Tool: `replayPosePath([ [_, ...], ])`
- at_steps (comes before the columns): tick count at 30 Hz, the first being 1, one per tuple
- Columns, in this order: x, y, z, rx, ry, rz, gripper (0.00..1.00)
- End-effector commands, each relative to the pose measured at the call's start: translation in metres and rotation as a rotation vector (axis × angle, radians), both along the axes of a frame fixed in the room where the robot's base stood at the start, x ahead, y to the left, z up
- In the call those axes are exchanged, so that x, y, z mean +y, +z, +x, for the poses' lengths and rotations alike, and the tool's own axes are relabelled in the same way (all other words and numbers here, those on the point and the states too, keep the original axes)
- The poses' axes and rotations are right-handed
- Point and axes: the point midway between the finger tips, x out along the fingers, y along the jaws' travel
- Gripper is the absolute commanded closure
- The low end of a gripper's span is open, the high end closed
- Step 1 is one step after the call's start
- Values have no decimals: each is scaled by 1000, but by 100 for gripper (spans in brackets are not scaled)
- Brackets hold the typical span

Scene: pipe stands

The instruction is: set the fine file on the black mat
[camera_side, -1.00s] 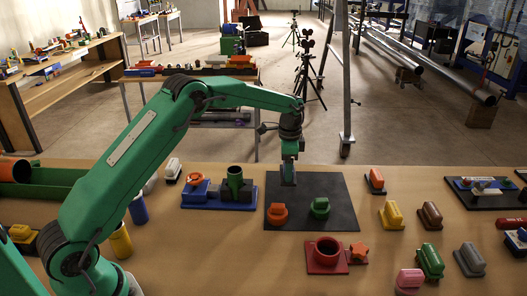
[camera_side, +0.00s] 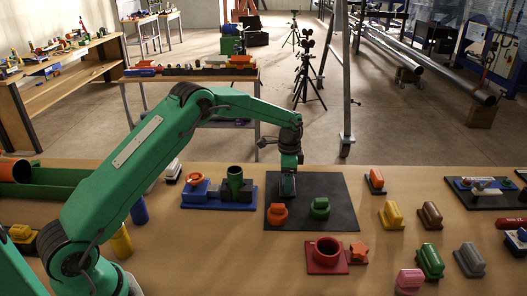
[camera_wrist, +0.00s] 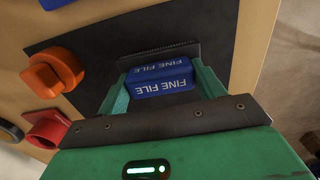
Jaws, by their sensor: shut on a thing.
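The fine file is a blue block (camera_wrist: 160,78) with white FINE FILE lettering, seen in the wrist view between my green jaws. My gripper (camera_side: 288,195) is shut on it, over the back left part of the black mat (camera_side: 335,187). The mat also shows in the wrist view (camera_wrist: 85,50). In the side view my gripper hides the file. I cannot tell whether its underside touches the mat.
An orange knob piece (camera_side: 277,214) and a green one (camera_side: 319,208) stand on the mat's front part. A blue base (camera_side: 218,199) with a green pipe stands close left. A red flanged piece (camera_side: 326,256) lies in front. The mat's right side is clear.

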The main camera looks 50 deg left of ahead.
Motion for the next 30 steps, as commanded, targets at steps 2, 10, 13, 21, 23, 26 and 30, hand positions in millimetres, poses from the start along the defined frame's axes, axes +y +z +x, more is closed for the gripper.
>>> replayPosePath([
  [2, 0, 1, 0, -1, 0, 0, 63],
  [10, 0, 1, 1, -2, 0, 1, 63],
  [13, 0, 0, 1, -2, 0, 1, 63],
  [21, 0, -3, 1, -3, 0, 0, 63],
  [23, 0, -3, 1, -3, 0, 0, 63],
  [26, 0, -3, 1, -2, 0, 1, 63],
  [30, 0, -4, 1, -2, 0, 1, 27],
])
